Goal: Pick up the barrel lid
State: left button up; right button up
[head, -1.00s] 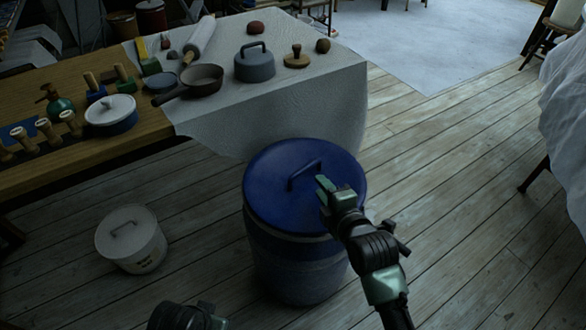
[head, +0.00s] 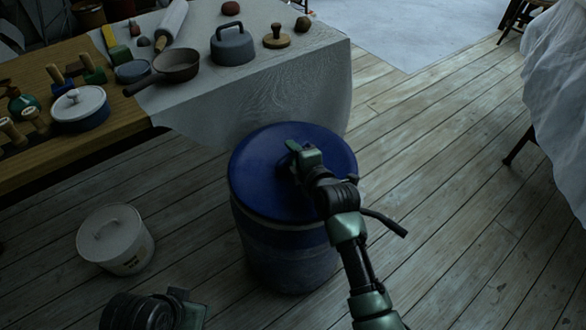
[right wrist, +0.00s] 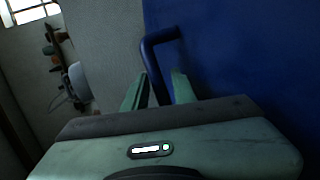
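The blue barrel lid (head: 265,165) sits on the blue barrel (head: 285,250). Its looped handle is mostly hidden by my right gripper (head: 292,150) in the head view. In the right wrist view, the blue handle (right wrist: 150,60) reaches down between the two green fingers of my right gripper (right wrist: 160,88). These fingers stand apart, with a small gap visible beside the handle. Part of my left arm's end shows at the bottom left of the head view; its fingertips are not clear.
A white lidded bucket (head: 115,240) stands on the floor to the left. Floor to the right is clear.

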grip_shut()
dwell(1.4)
jog(key=shift+r, duration=0.1)
